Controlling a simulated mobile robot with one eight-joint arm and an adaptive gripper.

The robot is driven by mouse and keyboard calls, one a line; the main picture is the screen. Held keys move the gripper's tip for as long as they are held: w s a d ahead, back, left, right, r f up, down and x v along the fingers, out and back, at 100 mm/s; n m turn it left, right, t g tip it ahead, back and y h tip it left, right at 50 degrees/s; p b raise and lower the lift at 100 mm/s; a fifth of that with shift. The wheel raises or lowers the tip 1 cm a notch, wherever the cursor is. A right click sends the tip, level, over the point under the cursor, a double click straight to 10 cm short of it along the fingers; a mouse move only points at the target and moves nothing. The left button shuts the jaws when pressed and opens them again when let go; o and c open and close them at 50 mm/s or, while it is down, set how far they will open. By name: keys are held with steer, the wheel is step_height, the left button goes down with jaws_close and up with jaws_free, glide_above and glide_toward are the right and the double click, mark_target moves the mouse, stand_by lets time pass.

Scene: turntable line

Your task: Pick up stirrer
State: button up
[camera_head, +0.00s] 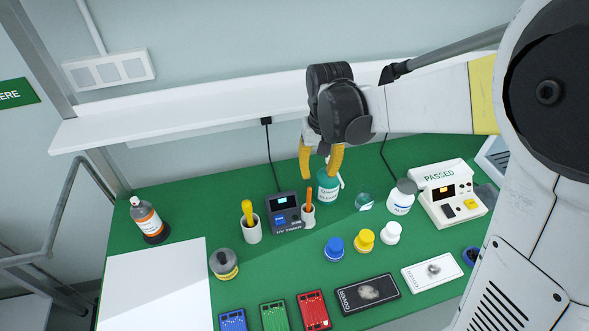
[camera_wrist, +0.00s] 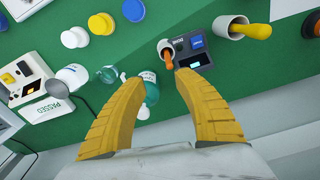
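A thin orange-handled tool (camera_head: 308,198) stands in a small white holder beside the timer box; it also shows in the wrist view (camera_wrist: 168,57). A yellow-handled tool (camera_head: 247,212) stands in a white cup (camera_head: 252,233) to its left and shows in the wrist view (camera_wrist: 254,30). I cannot tell from the pictures which is the stirrer; only the handles show, the lower ends being hidden. My gripper (camera_head: 319,175) is open and empty above the bench, near the orange tool and the teal bottle. In the wrist view its yellow fingers (camera_wrist: 157,78) are spread apart, with the orange tool beyond their tips.
A teal bottle (camera_head: 328,189) stands right beside the orange tool. The timer box (camera_head: 286,214) is on its other side. A white bottle (camera_head: 402,199), a clear glass vessel (camera_head: 364,202) and coloured knobs (camera_head: 363,239) stand to the right. A white shelf (camera_head: 180,114) runs behind.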

mark_target(309, 200)
steer(key=shift+w+a+f+g, duration=0.15)
steer(key=shift+w+a+f, duration=0.1)
steer(key=shift+a+f, duration=0.2)
steer(key=shift+w+a+f+g, duration=0.2)
steer(key=shift+a+f, duration=0.1)
steer(key=shift+f, duration=0.15)
step_height(309, 200, down, 5)
steer(key=shift+f+b, duration=0.1)
steer(key=shift+b, duration=0.5)
steer(key=f+b, duration=0.1)
steer(key=f, duration=0.1)
steer(key=f+b, duration=0.1)
steer(key=f, duration=0.2)
steer(key=shift+s+a+f, duration=0.2)
steer(key=shift+f, duration=0.15)
steer(key=shift+r, duration=0.1)
jaws_close()
